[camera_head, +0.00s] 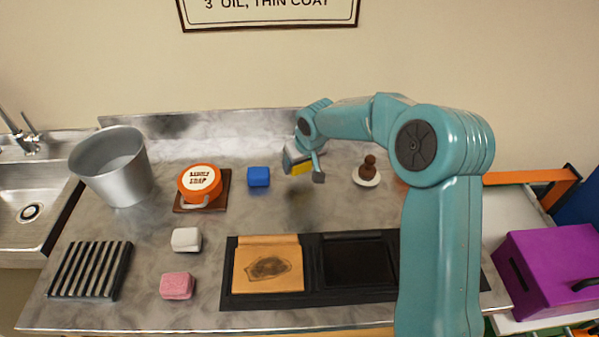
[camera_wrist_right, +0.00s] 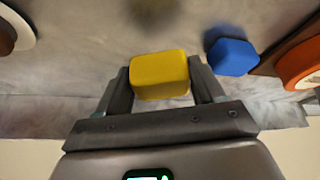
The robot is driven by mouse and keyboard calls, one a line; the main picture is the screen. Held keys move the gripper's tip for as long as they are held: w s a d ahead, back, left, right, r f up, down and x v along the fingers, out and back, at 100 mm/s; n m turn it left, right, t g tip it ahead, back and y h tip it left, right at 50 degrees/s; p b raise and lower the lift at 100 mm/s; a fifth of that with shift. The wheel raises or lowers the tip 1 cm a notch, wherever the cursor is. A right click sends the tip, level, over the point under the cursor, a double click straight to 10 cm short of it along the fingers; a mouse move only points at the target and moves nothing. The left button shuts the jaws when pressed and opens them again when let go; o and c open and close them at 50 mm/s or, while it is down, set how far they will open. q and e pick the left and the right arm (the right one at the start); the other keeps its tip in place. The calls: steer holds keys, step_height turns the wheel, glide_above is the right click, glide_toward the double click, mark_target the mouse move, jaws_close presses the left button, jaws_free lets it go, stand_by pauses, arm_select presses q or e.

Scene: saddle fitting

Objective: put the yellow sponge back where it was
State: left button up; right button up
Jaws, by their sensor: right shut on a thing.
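The yellow sponge (camera_head: 301,168) is held between the fingers of my right gripper (camera_head: 304,170), at the back middle of the counter. In the right wrist view the yellow sponge (camera_wrist_right: 160,75) sits between both fingers of the right gripper (camera_wrist_right: 160,85), which is shut on it. A dark shadow lies on the counter below it in the head view, so it looks held above the surface. A blue sponge (camera_head: 259,176) lies to its left; it also shows in the right wrist view (camera_wrist_right: 232,57). My left gripper is not in view.
An orange soap tin (camera_head: 199,180) on a brown board and a metal bucket (camera_head: 112,166) stand left. White (camera_head: 186,239) and pink (camera_head: 177,286) sponges, a striped rack (camera_head: 90,270) and a black tray (camera_head: 312,304) lie in front. A brown knobbed item (camera_head: 368,170) stands right.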

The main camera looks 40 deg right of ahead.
mark_target(300, 171)
step_height(300, 171, down, 4)
steer(key=shift+r, duration=0.15)
steer(key=shift+s+f, duration=0.1)
steer(key=shift+f, duration=0.15)
steer(key=o, duration=1)
steer(key=shift+r, duration=0.45)
steer(key=v, duration=1.1)
steer(key=shift+a+r+b, duration=0.15)
steer(key=shift+r+b, duration=0.05)
steer(key=shift+b, duration=0.1)
